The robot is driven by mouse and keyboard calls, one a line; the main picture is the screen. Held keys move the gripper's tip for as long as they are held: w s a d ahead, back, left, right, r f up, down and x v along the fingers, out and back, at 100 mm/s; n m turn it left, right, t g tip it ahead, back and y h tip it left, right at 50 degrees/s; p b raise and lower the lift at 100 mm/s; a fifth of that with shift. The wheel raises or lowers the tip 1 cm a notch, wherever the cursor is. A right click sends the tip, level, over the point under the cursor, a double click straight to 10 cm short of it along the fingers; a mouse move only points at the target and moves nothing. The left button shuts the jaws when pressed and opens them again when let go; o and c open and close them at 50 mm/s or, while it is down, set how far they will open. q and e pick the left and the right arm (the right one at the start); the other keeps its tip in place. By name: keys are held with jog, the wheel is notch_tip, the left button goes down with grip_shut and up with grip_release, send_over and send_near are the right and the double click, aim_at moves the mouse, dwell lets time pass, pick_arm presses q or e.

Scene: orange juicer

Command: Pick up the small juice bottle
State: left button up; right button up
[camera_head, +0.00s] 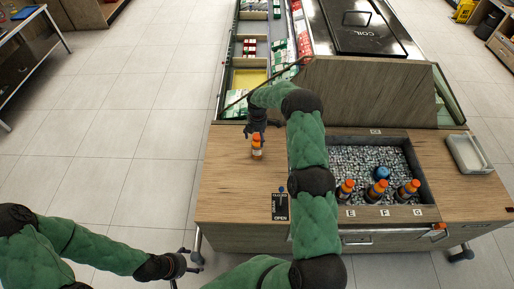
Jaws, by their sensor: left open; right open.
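A small juice bottle (257,152) with orange contents stands upright on the wooden counter (232,185). My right gripper (257,136) is open right at the bottle's top, on its far side in the picture; I cannot tell whether the fingers touch it. Several more bottles stand in the ice bin: orange-capped ones at the left (345,191), middle (376,191) and right (407,191), and a blue-capped one (382,172) behind them. My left gripper (193,262) is open and empty, low at the left, off the counter.
The ice bin (431,190) is sunk into the counter, right of my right arm. A black sign (280,207) lies near the front edge. A pale tray (468,153) sits at the right. A wooden panel (365,92) and stocked case rise behind. The counter's left front is clear.

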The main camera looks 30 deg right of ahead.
aim_at(257, 147)
jog(key=shift+w+f, duration=0.2)
jog(key=shift+f, duration=2)
jog(key=c, duration=1.5)
